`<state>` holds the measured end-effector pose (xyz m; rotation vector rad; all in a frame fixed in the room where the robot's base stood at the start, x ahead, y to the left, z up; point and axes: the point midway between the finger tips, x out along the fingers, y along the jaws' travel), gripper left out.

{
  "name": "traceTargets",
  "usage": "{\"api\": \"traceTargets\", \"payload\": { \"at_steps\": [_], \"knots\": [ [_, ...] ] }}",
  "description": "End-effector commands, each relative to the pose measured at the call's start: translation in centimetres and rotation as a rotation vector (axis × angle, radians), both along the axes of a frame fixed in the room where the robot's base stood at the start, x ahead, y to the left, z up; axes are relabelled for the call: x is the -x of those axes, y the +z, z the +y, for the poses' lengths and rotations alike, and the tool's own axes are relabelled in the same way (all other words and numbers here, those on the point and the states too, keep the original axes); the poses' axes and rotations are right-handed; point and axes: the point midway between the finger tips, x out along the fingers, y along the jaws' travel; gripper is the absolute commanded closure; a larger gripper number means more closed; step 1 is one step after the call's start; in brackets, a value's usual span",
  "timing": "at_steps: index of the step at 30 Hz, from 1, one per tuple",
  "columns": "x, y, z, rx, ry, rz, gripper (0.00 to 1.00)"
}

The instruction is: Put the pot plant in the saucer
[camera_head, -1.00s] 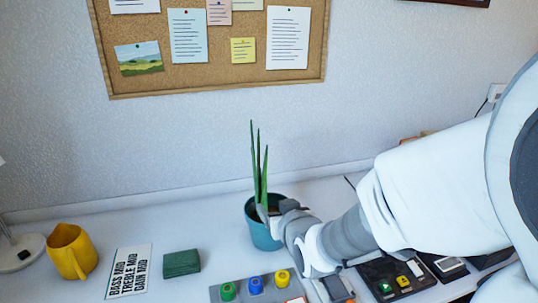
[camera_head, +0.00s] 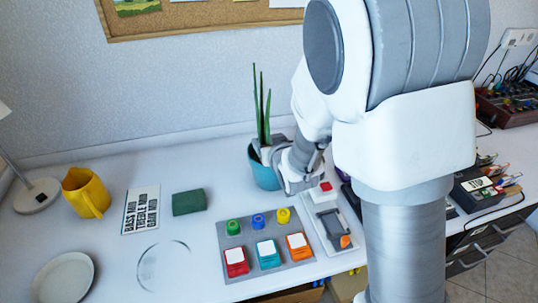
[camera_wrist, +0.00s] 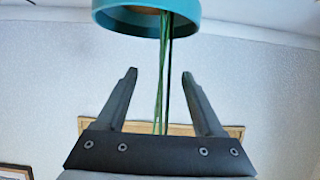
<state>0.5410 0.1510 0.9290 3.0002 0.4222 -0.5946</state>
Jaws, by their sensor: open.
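The pot plant is a teal pot (camera_head: 264,174) with tall thin green leaves (camera_head: 261,105), upright on the white desk near the wall. The saucer (camera_head: 64,279) looks like a pale round dish at the lower left, bare and well away from the pot. My gripper (camera_head: 262,152) is at the pot's right side, near its rim; my arm hides part of it. In the wrist view my gripper (camera_wrist: 160,73) is open, its fingers apart. The pot (camera_wrist: 150,18) shows inverted at the top edge, beyond the fingertips, with the leaves (camera_wrist: 162,75) in line with the gap. Contact cannot be told.
A yellow jug (camera_head: 86,192), a lettered card (camera_head: 141,210) and a green block (camera_head: 188,202) stand left of the pot. A grey panel with coloured buttons (camera_head: 267,247) lies in front. A faint ring (camera_head: 163,266) marks the desk between panel and saucer.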

Motion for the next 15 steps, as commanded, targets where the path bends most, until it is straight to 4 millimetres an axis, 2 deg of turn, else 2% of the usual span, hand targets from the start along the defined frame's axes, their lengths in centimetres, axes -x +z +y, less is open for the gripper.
{"api": "traceTargets", "payload": {
  "at_steps": [3,6,15],
  "knots": [
    [-1.5,-0.9,1.0,0.001,0.002,0.002,0.3],
    [-2.6,-1.3,1.2,0.001,0.0,0.001,0.3],
    [-3.2,-1.5,1.4,0.0,0.001,0.001,0.3]
  ]
}}
